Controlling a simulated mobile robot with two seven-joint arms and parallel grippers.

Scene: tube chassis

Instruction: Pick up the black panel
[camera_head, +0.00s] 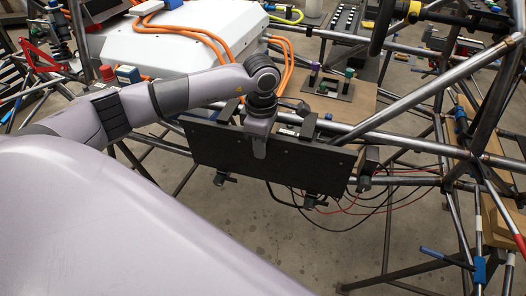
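The black panel (305,166) is a flat dark rectangle near the middle of the head view. It stands steeply tilted in front of the tube chassis, its face towards me. My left arm comes in from the left, and its gripper (259,148) reaches down over the panel's top edge, with one grey finger in front of the face. The other finger is hidden behind the panel, so I cannot tell whether the gripper is closed on it. My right gripper is not in view.
Chassis tubes (405,142) run behind and right of the panel. A white box (170,45) with orange cables (200,33) lies behind. Loose red and black wires (350,208) hang below the panel. A steering wheel (381,25) is at the upper right. The concrete floor (270,240) below is clear.

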